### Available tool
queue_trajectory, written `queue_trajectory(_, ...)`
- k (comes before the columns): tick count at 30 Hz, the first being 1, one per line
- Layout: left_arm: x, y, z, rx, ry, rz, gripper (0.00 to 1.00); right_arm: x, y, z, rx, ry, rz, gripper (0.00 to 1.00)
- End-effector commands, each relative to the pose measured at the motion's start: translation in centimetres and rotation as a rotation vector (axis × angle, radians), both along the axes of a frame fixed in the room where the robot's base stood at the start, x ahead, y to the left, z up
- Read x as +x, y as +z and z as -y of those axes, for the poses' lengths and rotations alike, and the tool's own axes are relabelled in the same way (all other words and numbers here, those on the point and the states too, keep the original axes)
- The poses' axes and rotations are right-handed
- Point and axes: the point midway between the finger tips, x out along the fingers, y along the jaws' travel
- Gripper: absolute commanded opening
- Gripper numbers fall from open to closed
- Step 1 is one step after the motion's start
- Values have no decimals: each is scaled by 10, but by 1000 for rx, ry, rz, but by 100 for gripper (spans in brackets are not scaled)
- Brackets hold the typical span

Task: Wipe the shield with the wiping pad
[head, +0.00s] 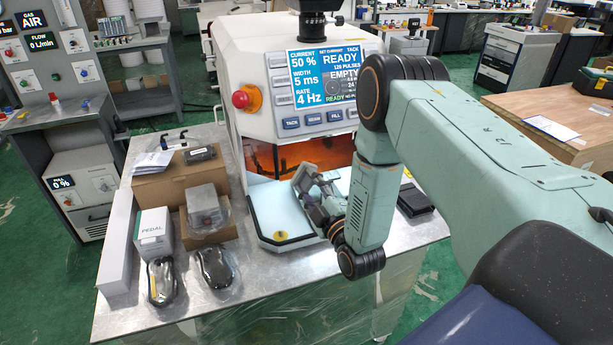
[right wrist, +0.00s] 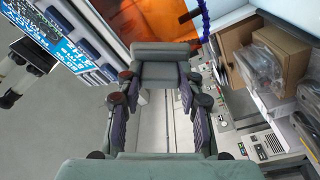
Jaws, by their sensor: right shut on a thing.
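The shield is the orange tinted window (head: 268,160) in the front of the white machine. It also shows at the top of the right wrist view (right wrist: 150,18). My right gripper (head: 318,192) is in front of and just below it, over the machine's pale ledge. In the right wrist view, its two fingers (right wrist: 160,88) are shut on a grey block, which looks like the wiping pad (right wrist: 160,52). The pad's far edge overlaps the lower part of the shield; I cannot tell whether they touch. My forearm hides the shield's right part. My left gripper is not in view.
A red stop button (head: 243,98) sticks out of the machine's left side, beside the display panel (head: 325,75). The table's front strip (head: 290,285) is clear.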

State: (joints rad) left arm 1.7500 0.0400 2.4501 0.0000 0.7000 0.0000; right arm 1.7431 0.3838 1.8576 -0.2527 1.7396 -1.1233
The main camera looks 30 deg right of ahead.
Motion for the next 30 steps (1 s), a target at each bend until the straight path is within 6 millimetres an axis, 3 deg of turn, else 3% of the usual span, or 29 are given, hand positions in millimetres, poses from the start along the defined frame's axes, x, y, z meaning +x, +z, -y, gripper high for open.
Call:
queue_trajectory(14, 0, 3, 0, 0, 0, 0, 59, -7, 0, -2, 0, 1, 1, 6)
queue_trajectory(25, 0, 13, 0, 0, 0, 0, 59, -32, 1, -8, -1, 0, -1, 6)
queue_trajectory(30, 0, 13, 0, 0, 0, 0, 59, -35, 0, -9, -1, 1, 0, 6)
